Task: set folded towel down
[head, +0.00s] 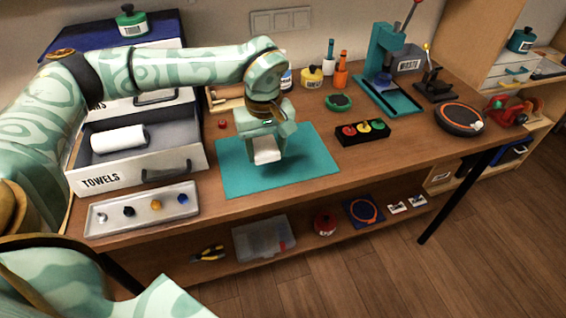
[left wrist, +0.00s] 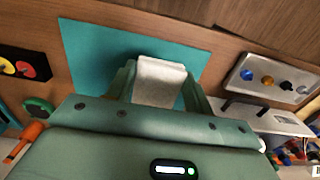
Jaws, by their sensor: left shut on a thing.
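My left gripper (head: 266,142) is over the teal mat (head: 225,178) on the wooden workbench. It is shut on a white folded towel (head: 266,156), which hangs below the fingers. In the left wrist view the towel (left wrist: 159,82) sits between the two fingers, with the teal mat (left wrist: 95,62) behind it. I cannot tell whether the towel touches the mat. My right gripper is not in view.
An open drawer labelled TOWELS (head: 130,172), holding a white roll (head: 118,139), is at the left. A grey tray (head: 150,213) with small parts lies in front. A black box (head: 362,132) with coloured discs stands right of the mat. The mat around the towel is clear.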

